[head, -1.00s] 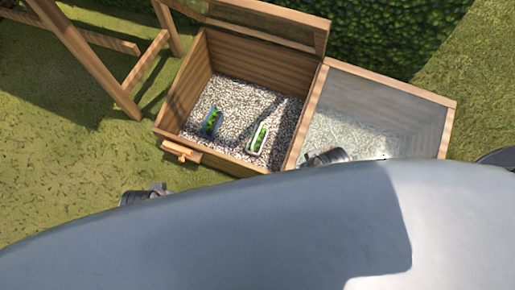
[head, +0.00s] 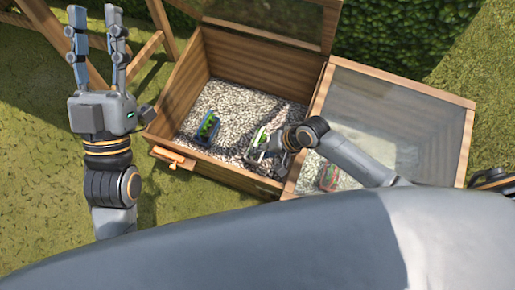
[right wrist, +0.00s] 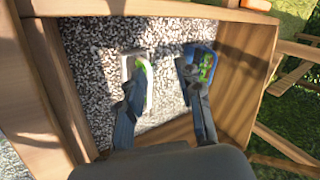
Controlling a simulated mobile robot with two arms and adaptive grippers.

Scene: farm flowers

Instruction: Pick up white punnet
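The white punnet (head: 256,137) with green plants stands on gravel in the open half of the wooden cold frame. My right gripper (head: 265,152) is over its near end and partly hides it. In the right wrist view the gripper (right wrist: 164,72) is open; its left finger overlaps the white punnet (right wrist: 127,68), and its right finger overlaps a blue punnet (right wrist: 206,62). Whether either finger touches a punnet is unclear. My left gripper (head: 95,14) is raised left of the frame, open and empty, fingers pointing up.
The blue punnet (head: 207,128) stands left of the white one. Wooden walls (head: 222,168) surround the gravel. The left lid (head: 270,22) is raised; the right glass lid (head: 390,100) is shut, with a reddish object (head: 328,177) seen at it. A hedge is behind.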

